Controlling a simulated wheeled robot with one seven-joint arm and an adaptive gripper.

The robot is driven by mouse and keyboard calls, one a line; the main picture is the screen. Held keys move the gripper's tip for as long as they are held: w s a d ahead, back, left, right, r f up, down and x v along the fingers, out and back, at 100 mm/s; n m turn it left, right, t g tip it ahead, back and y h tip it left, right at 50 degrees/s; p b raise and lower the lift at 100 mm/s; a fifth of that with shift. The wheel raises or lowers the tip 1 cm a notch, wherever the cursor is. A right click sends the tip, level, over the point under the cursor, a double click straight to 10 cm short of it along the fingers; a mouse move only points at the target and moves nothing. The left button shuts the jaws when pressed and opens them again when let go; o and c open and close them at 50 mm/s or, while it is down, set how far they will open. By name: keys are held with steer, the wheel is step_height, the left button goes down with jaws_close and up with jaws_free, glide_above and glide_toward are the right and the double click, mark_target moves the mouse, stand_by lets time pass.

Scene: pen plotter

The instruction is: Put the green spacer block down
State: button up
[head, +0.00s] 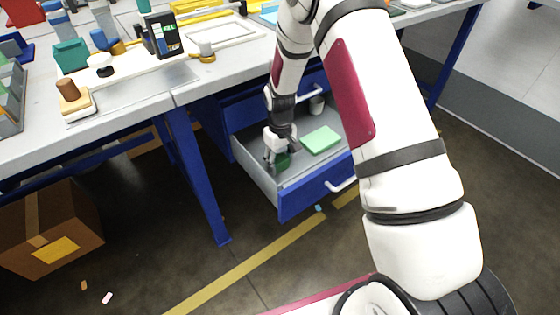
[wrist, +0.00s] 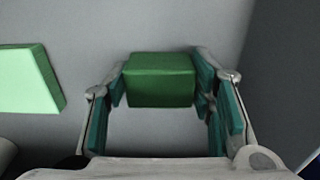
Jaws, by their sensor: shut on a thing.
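The green spacer block (wrist: 160,80) is a dark green block between the two teal-padded fingers of my gripper (wrist: 162,88) in the wrist view. My gripper is shut on it. In the head view my gripper (head: 277,158) points down inside the open blue drawer (head: 312,192), near its left wall. The green block (head: 283,161) shows there partly, low beside the fingers. I cannot tell whether its underside touches the drawer floor.
A light green pad (head: 320,139) lies in the drawer to the right of my gripper, also in the wrist view (wrist: 28,80). A grey cup (head: 317,104) stands farther back. Bare drawer floor surrounds the block. The workbench (head: 140,103) stands at left, with a cardboard box (head: 48,228) below.

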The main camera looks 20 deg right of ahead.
steer(key=shift+f, duration=0.1)
steer(key=o, duration=1.2)
steer(key=shift+c, duration=0.2)
